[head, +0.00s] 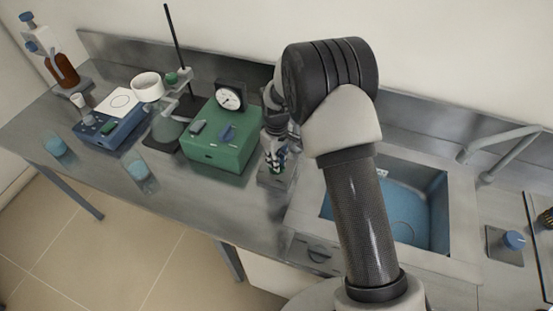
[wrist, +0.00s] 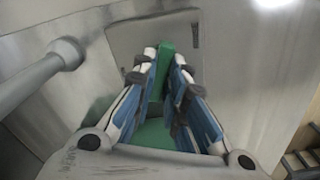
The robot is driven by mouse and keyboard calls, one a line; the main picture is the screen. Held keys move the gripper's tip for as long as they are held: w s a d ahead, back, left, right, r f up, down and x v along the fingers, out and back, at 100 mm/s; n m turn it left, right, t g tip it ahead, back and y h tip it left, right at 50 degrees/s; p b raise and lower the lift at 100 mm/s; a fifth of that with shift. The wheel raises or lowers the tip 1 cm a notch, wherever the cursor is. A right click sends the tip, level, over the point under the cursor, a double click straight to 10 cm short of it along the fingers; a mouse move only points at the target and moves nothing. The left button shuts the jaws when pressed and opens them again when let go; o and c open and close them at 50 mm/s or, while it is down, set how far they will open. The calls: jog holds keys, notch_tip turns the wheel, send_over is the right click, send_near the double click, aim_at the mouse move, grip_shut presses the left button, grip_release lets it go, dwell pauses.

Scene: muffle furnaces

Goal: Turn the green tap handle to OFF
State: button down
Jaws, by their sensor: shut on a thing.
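The green tap handle (wrist: 167,58) is a narrow upright green bar in the wrist view, in front of a grey plate (wrist: 125,38). My gripper (wrist: 165,68) is shut on the handle, with its blue-and-white fingers on both sides. A wider green part (wrist: 152,134) shows lower down between the fingers and is partly hidden. In the head view my gripper (head: 274,155) is small and points down between the green box and the sink. The handle is mostly hidden there, and I cannot read any ON or OFF mark.
A green box (head: 215,155) with a dial gauge (head: 230,97) stands just left of my gripper. The sink (head: 436,205) lies to the right. A pale rod with a round end (wrist: 45,77) is left of the fingers in the wrist view. Beakers (head: 139,171) stand further left.

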jog(key=n, duration=0.4)
jog(key=shift+n, duration=0.3)
dwell(0.3)
jog(key=c, duration=1.6)
grip_release()
notch_tip(320, 180, up, 12)
jog(key=shift+r, duration=0.15)
